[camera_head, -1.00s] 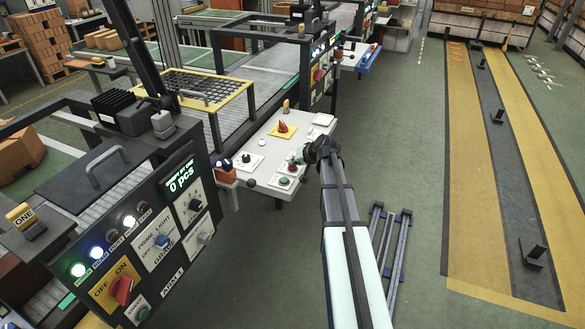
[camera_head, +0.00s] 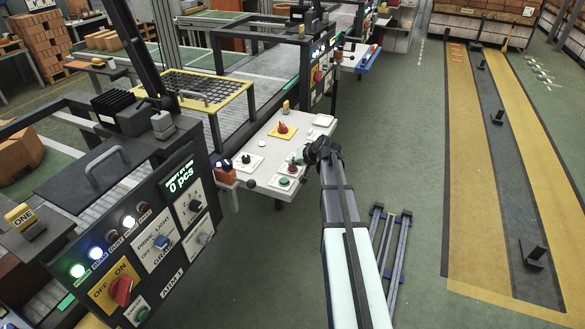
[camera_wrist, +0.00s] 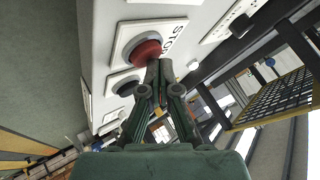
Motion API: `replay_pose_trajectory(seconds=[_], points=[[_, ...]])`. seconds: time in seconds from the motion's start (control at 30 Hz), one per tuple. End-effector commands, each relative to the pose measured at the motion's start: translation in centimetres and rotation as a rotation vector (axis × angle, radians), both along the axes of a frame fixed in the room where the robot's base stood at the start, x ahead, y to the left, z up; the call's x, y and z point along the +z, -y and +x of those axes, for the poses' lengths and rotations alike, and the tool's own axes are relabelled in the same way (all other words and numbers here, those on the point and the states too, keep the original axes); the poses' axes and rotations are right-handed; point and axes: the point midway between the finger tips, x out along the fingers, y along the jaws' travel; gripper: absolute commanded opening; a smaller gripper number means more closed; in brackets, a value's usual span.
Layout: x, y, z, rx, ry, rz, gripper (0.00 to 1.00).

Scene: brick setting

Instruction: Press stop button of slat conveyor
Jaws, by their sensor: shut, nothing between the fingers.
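The red stop button (camera_wrist: 146,53) sits on a white square plate with the word STOP beside it, on the white control panel (camera_wrist: 188,8) in the wrist view. My gripper (camera_wrist: 158,64) is shut and empty. Its fingertips are right at the button's lower right edge in the picture and overlap it slightly; I cannot tell whether they touch. In the head view, my gripper (camera_head: 299,158) is at the right edge of the white control panel (camera_head: 268,178), and the wrist partly hides that corner. A green button (camera_head: 284,182) shows just below the gripper.
The same panel carries a red knob on a yellow plate (camera_head: 282,129) and a black knob (camera_head: 246,158). A dark console (camera_head: 150,250) stands at the left. A yellow-framed mesh guard (camera_head: 205,92) is behind the panel.

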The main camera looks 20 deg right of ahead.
Motion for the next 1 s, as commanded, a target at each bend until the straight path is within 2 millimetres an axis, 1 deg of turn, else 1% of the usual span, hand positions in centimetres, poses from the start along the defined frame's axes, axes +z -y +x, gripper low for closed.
replay_pose_trajectory(seconds=[0.2, 0.67, 0.77, 1.0], points=[[1.1, 0.0, 0.0, 0.000, 0.000, 0.000, 0.00], [1.5, 0.0, 0.0, -0.001, 0.001, 0.000, 0.00], [2.1, 0.0, 0.0, 0.000, 0.001, -0.001, 0.00], [4.3, 0.0, 0.0, 0.000, 0.002, -0.001, 0.00]])
